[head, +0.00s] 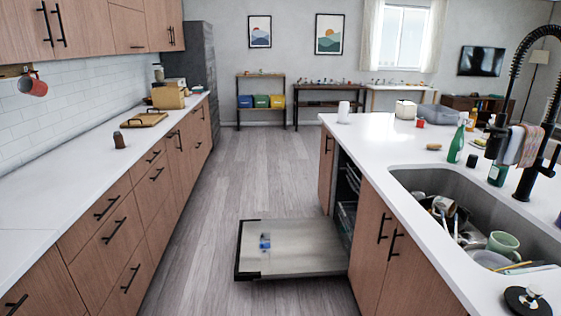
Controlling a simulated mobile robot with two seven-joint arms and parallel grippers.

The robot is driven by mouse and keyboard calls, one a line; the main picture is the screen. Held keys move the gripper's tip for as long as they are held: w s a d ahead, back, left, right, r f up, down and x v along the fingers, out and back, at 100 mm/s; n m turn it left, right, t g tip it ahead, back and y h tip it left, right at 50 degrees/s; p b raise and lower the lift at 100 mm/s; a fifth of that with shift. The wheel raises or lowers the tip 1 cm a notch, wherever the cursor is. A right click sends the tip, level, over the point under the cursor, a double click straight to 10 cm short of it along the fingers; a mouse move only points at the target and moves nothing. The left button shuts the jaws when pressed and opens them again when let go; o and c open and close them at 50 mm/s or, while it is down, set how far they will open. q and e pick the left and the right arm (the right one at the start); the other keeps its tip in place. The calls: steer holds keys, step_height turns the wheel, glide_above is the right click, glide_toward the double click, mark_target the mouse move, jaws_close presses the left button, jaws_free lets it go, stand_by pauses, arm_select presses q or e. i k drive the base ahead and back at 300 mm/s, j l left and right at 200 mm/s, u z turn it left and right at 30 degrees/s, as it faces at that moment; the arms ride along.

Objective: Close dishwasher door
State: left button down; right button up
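The dishwasher door (300,247) is folded down flat, low over the floor, sticking out from the island into the aisle. A small blue and white patch shows on its inner face. The dishwasher opening (346,195) is in the island's side, with dark racks partly visible inside. Neither of my grippers is in the head view.
The island (400,140) with a sink full of dishes (470,225) stands on the right. A counter with drawers (60,200) runs along the left. The wood floor (225,175) between them is clear beyond the door.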

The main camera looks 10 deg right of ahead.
mark_target(300, 247)
steer(key=i+u, duration=0.1)
steer(key=i, duration=0.6)
steer(key=i+l+u, duration=0.1)
steer(key=i, duration=0.6)
steer(key=i+l+u, duration=0.1)
steer(key=i+u, duration=0.3)
steer(key=i, duration=1.8)
steer(key=u, duration=7.4)
